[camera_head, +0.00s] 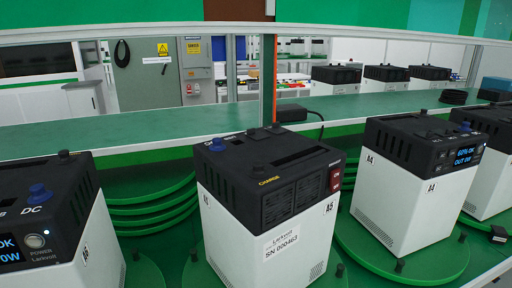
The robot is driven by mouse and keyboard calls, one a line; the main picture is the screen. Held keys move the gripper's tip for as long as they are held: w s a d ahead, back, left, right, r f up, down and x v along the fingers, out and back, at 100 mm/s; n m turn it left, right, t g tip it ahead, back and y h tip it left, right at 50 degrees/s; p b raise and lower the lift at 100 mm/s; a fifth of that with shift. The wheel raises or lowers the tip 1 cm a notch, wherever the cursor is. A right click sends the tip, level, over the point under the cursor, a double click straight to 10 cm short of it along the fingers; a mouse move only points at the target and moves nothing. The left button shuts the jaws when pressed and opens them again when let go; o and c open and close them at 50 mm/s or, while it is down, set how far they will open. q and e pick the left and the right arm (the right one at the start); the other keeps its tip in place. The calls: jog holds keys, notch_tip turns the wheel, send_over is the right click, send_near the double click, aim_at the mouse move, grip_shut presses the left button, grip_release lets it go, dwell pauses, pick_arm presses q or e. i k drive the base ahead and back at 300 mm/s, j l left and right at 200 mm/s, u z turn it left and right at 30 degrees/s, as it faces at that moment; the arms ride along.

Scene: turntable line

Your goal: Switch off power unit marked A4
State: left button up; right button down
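The power unit marked A4 (400,205) stands upright on a green round turntable plate at the right. It has a white body, a black top and A4 labels on two sides. Its lit screen (464,157) reads "60% OK" and "OUT 0W". A small light spot beside the screen may be its power button; it is too small to tell its state. Neither of my grippers is in view.
A unit marked A5 (222,225) stands in the middle, its red switch (335,179) facing A4. A unit at the left (85,235) shows a POWER button (35,241). Another unit (491,185) stands close right of A4. A green shelf (180,130) runs behind.

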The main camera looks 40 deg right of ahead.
aim_at(409, 207)
jog(key=z, duration=2.3)
